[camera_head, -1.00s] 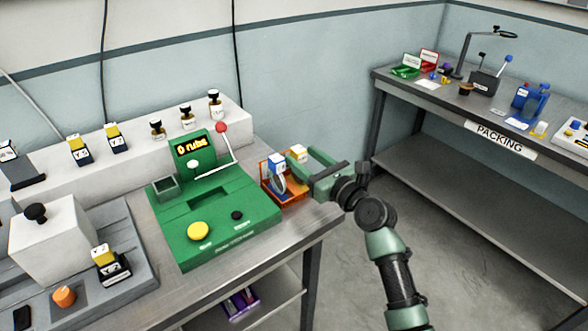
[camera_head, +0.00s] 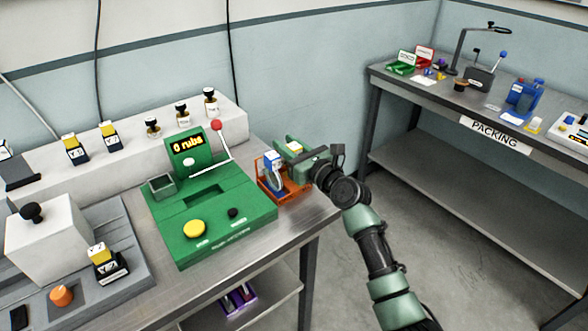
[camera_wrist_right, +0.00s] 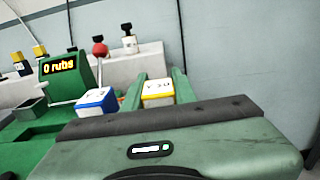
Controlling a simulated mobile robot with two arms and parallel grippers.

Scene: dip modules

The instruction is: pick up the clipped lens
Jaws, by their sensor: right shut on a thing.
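An orange rack (camera_head: 293,191) stands at the right end of the bench beside the green machine. A lens with a blue-and-white clip (camera_head: 272,161) stands upright in it; the clip also shows in the right wrist view (camera_wrist_right: 97,101), outside my fingers on the left. My right gripper (camera_head: 291,147) is at the rack's back right, shut on a second clip, yellow and white (camera_head: 294,147). In the right wrist view this yellow-and-white clip (camera_wrist_right: 157,92) sits between the two green fingers. Whatever hangs below it is hidden. My left gripper is not in view.
The green machine (camera_head: 240,222) with a red-knobbed lever (camera_head: 216,126) and a "rubs" display (camera_head: 187,144) is left of the rack. Several stamps stand on a white ledge (camera_head: 225,118) behind. A packing table (camera_head: 440,101) is at the far right, with open floor between.

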